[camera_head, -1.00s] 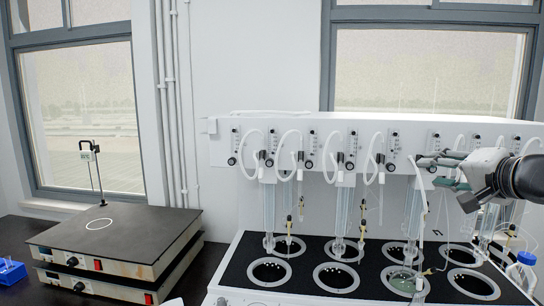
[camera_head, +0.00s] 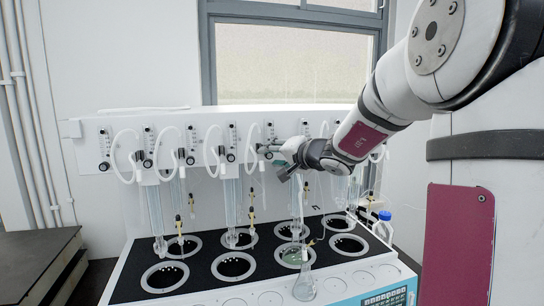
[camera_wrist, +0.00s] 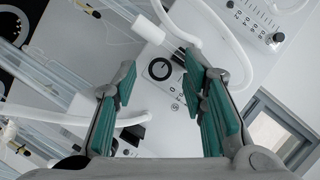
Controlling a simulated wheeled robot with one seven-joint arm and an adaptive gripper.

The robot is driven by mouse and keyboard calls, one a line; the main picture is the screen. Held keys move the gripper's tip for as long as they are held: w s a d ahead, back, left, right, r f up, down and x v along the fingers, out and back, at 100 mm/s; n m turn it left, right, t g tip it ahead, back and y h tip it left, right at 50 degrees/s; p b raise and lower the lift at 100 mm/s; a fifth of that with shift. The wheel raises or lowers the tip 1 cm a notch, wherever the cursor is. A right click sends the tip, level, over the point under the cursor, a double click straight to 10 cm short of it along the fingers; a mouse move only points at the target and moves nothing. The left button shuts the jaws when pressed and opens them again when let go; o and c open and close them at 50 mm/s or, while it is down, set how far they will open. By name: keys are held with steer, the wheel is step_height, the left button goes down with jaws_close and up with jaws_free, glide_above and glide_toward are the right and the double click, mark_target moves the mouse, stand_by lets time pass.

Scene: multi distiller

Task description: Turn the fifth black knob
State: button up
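A row of black knobs runs along the white front panel (camera_head: 90,150) of the distiller, under small flow meters. Four show clearly at the left: the first (camera_head: 103,166), second (camera_head: 147,163), third (camera_head: 190,160) and fourth (camera_head: 230,157). My gripper (camera_head: 268,150) is at the panel just right of the fourth, under the fifth meter (camera_head: 269,132); it covers most of that spot. In the wrist view my gripper (camera_wrist: 162,82) is open, its teal pads apart. A round black knob (camera_wrist: 160,69) with a white mark shows in the gap between the fingertips; contact cannot be seen.
White looped tubes (camera_head: 127,152) hang in front of the panel; one (camera_wrist: 232,50) passes close to the right finger. Glass columns (camera_head: 232,203) stand below, above a black top with ringed wells (camera_head: 166,277). A flask (camera_head: 304,286) stands at the front.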

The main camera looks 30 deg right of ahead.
jaws_close()
steer(key=b, duration=0.2)
steer(key=shift+w+f+m+b, duration=0.15)
steer(key=shift+f+m+b, duration=0.05)
steer(key=shift+m+b, duration=0.1)
steer(key=shift+f+m+t+b, duration=0.1)
steer(key=shift+m+t+b, duration=0.25)
steer(key=shift+b, duration=0.75)
steer(key=m+t+y+b, duration=0.1)
steer(key=m+b, duration=0.2)
steer(key=b, duration=0.2)
steer(key=shift+f, duration=0.2)
steer(key=m+t+b, duration=0.1)
steer(key=m+b, duration=0.1)
steer(key=b, duration=0.1)
steer(key=shift+s+d, duration=0.1)
steer(key=shift+s, duration=0.1)
steer(key=shift+r+m, duration=0.1)
steer(key=shift+m, duration=0.15)
